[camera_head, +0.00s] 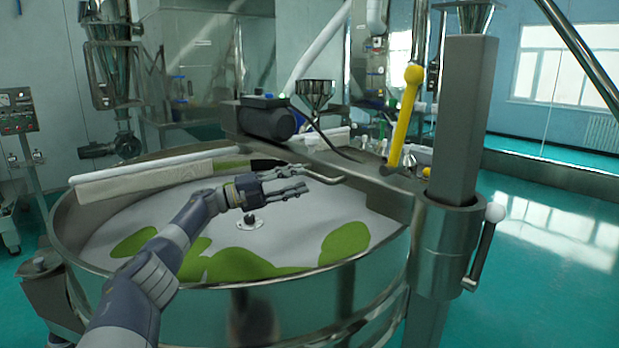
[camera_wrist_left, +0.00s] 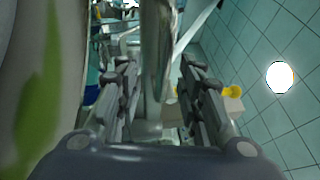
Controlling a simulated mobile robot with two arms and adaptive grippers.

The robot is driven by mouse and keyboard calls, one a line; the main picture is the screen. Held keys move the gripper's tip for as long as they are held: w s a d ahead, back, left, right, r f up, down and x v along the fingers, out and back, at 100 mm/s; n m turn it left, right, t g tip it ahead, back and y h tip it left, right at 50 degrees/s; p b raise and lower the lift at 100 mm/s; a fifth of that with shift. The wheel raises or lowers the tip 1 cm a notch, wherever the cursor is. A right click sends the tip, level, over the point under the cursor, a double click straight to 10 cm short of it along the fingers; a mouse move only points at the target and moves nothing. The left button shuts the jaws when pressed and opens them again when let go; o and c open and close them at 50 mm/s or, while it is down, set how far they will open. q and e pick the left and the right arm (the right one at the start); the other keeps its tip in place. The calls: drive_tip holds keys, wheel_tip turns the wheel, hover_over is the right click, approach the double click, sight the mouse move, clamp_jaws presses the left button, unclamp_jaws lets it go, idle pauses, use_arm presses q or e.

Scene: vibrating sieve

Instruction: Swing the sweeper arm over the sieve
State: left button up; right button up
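The round steel sieve (camera_head: 330,286) has a pale mesh with several patches of green material. The sweeper arm (camera_head: 345,160) appears to be the steel beam across the sieve's far side, carrying a dark motor (camera_head: 266,119). A bent steel rod handle (camera_head: 333,180) sticks out from it over the mesh. My left gripper (camera_head: 306,186) is above the mesh at the rod's free end, fingers pointing right. In the left wrist view the two fingers (camera_wrist_left: 160,85) are spread, with a steel bar (camera_wrist_left: 157,45) between or just beyond them; contact cannot be told. My right gripper is not in view.
A square steel post (camera_head: 465,120) with a white-knobbed lever (camera_head: 483,245) stands at the sieve's right. A yellow handle (camera_head: 405,115) rises beside it. A pale roller (camera_head: 155,164) and beige strip lie along the left far rim. Open floor (camera_head: 550,260) lies to the right.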

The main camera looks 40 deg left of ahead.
use_arm(q)
drive_tip(key=v, duration=0.6)
drive_tip(key=shift+s+a, duration=0.2)
drive_tip(key=shift+s, duration=0.15)
